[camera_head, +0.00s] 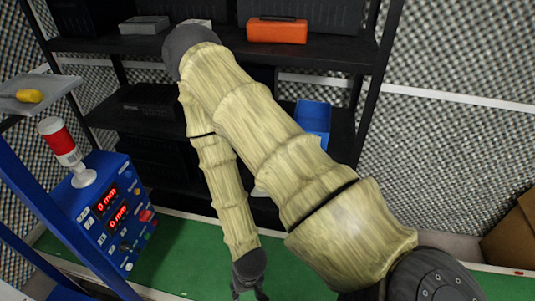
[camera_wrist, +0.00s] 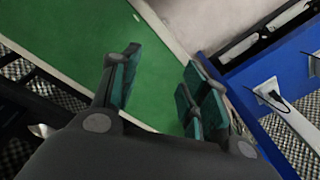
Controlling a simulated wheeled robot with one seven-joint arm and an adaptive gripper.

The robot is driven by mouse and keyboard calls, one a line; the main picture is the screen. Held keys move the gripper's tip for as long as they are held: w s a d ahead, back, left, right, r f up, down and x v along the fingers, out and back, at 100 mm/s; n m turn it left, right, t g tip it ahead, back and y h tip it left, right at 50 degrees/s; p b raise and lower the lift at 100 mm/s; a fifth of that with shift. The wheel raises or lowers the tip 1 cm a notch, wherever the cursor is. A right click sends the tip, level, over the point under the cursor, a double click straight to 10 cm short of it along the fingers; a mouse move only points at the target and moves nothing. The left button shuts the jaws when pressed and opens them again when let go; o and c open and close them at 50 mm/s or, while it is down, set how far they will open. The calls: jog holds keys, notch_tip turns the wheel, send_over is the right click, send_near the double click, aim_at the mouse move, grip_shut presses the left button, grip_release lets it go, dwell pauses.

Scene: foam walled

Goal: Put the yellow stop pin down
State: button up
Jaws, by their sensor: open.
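A small yellow cylindrical piece (camera_head: 29,96), which looks like the yellow stop pin, lies on a grey plate (camera_head: 50,87) at the far left in the head view. My gripper (camera_head: 250,294) is at the bottom of the head view, low over the green surface and well to the right of the yellow piece. In the wrist view my gripper (camera_wrist: 163,66) has its teal-padded fingers spread apart, with nothing between them. The yellow piece is not visible in the wrist view.
A black shelf (camera_head: 335,55) holds an orange case (camera_head: 277,30) and a blue bin (camera_head: 313,120). The green surface (camera_head: 185,255) looks mostly clear.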

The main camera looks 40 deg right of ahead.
jog(key=s+d+f+n+g, duration=0.1)
jog(key=s+d+f+n, duration=0.1)
jog(key=s+n, duration=0.2)
jog(key=s, duration=0.3)
jog(key=shift+s+f+h, duration=0.3)
jog(key=shift+f, duration=0.05)
jog(key=shift+d+f, duration=0.1)
dwell(2.3)
